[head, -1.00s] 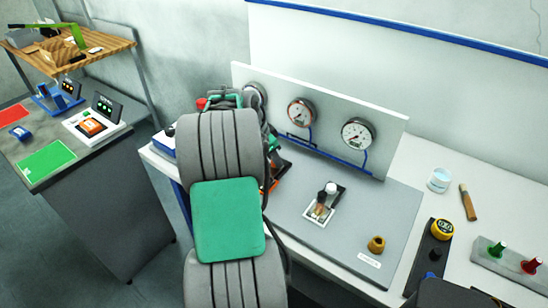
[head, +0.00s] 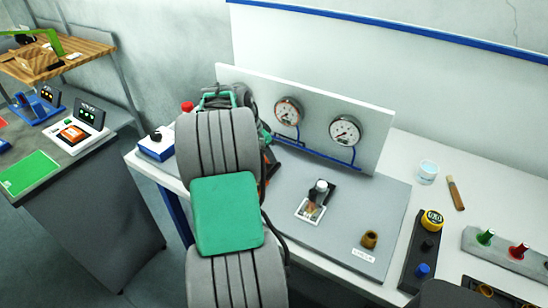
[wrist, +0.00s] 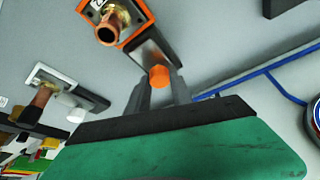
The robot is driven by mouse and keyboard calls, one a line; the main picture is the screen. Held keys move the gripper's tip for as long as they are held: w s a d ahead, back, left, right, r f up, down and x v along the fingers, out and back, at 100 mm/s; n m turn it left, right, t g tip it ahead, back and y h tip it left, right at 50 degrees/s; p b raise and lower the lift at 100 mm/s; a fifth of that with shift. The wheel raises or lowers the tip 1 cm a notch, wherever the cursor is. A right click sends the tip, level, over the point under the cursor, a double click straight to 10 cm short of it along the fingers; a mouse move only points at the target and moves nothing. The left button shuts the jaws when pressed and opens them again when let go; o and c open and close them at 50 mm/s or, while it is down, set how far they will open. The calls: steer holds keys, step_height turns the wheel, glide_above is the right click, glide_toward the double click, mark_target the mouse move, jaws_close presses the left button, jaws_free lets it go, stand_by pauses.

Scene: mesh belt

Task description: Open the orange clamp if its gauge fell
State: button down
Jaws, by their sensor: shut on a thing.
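The orange clamp (wrist: 122,42) shows in the wrist view, mounted around a copper pipe end (wrist: 108,28). My gripper (wrist: 159,84) is shut on the clamp's orange-tipped handle (wrist: 159,77). In the head view my arm hides most of the clamp and the gripper. An orange-rimmed gauge (head: 288,111) and a dark-rimmed gauge (head: 345,130) are on the upright white panel (head: 377,120). Another gauge is behind my arm. The needles are too small to read surely. A white clamp (head: 312,208) sits right of my arm; it also shows in the wrist view (wrist: 52,75).
A brass fitting (head: 370,239) stands on the grey plate. A black box with yellow and blue buttons (head: 418,250), a cup (head: 427,172) and a brush-like stick (head: 455,193) are farther right. A side bench (head: 75,190) stands left.

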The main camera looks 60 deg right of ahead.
steer(key=shift+d+r, duration=0.15)
steer(key=c, duration=1.3)
jaws_free()
steer(key=shift+d, duration=0.1)
steer(key=shift+o, duration=0.9)
steer(key=v, duration=0.7)
steer(key=shift+a+r+b, duration=0.25)
steer(key=shift+r+b, duration=0.05)
steer(key=shift+b, duration=0.15)
steer(key=shift+w, duration=0.15)
